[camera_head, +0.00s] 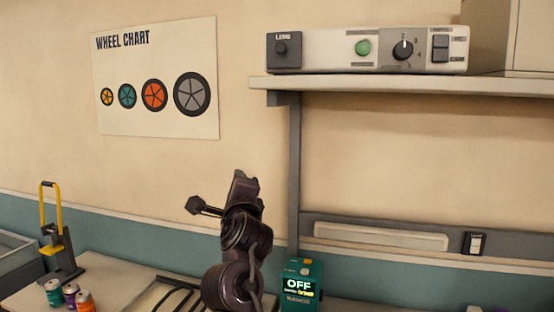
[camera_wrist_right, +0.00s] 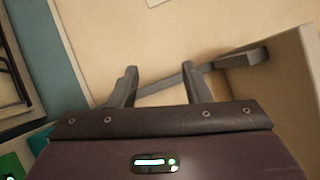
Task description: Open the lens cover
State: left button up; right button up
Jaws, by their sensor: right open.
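A pale control box (camera_head: 333,50) stands on the wall shelf at the upper right of the head view. The dark square lens cover (camera_head: 293,62), labelled "LENS" and bearing a round knob, is at its left end and looks closed. My right gripper (camera_head: 241,183) is below and left of the box, well apart from it. In the right wrist view my right gripper (camera_wrist_right: 160,75) has its two fingers spread with nothing between them. The lens cover cannot be made out in that view. My left gripper is not in view.
The shelf (camera_head: 400,84) juts from the wall on a grey upright (camera_head: 294,170). A green box reading "OFF" (camera_head: 290,268) sits below, beside my arm. Small cans (camera_head: 70,293) and a yellow-handled device (camera_head: 57,238) are at lower left. Air left of the shelf is clear.

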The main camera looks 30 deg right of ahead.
notch_tip(320, 180, up, 14)
jog(key=s+d+m+h, duration=0.2)
jog(key=m+h, duration=0.3)
jog(key=m, duration=0.4)
jog(key=m+g+h, duration=0.3)
jog(key=m+h, duration=0.2)
jog(key=m, duration=0.6)
send_near(280, 48)
jog(key=p+x, duration=0.4)
jog(key=x, duration=0.3)
jog(key=shift+r+p, duration=0.2)
jog(key=shift+p, duration=0.2)
jog(key=shift+w+d+r+p, duration=0.1)
jog(key=shift+w+d+p, duration=0.2)
jog(key=shift+w+d, duration=0.15)
jog(key=shift+c, duration=0.6)
grip_shut()
